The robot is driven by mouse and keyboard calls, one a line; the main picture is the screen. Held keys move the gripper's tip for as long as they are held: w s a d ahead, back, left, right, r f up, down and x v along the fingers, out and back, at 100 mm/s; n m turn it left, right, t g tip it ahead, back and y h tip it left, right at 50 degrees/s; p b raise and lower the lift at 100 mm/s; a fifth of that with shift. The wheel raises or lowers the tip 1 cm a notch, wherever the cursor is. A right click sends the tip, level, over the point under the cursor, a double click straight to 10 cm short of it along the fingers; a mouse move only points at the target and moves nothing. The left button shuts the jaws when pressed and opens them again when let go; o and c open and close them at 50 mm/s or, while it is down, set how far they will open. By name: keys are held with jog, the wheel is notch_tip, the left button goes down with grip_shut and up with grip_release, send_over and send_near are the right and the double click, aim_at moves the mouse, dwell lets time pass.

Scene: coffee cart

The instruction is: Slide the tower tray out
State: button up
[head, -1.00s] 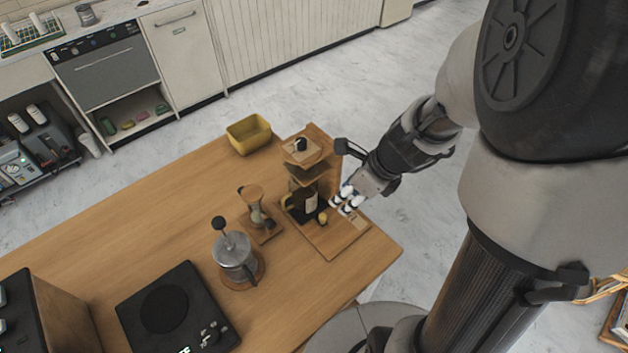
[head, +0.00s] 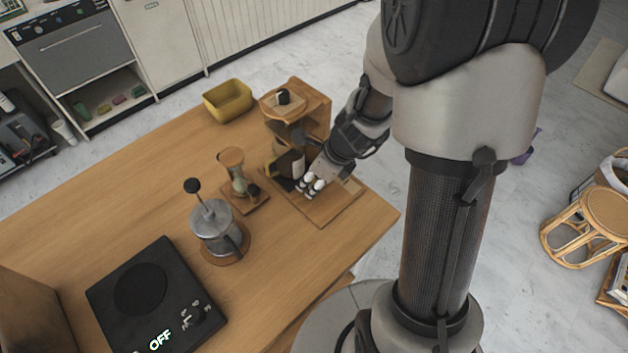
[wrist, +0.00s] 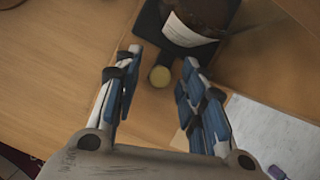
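The wooden tower (head: 318,112) stands on a wooden base board (head: 322,214) near the table's right end. At its foot is the black tray (head: 282,183), which bears a dark brown container (head: 288,163) with a white label. In the wrist view the tray (wrist: 150,22) has a short dark handle, with a round yellowish knob (wrist: 160,76) at its near end. My gripper (wrist: 160,60) is open, with one finger on each side of the knob and apart from it. In the head view my gripper (head: 308,183) is low over the base board and hides the knob.
A glass hourglass-shaped piece on a wooden stand (head: 240,185) and a metal press pot (head: 218,230) stand left of the tower. A yellow bin (head: 228,102) is behind, and a black hot plate reading OFF (head: 150,295) is front left. The board's front is clear.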

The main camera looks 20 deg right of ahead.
jog(key=shift+c, duration=0.2)
grip_shut()
dwell(0.6)
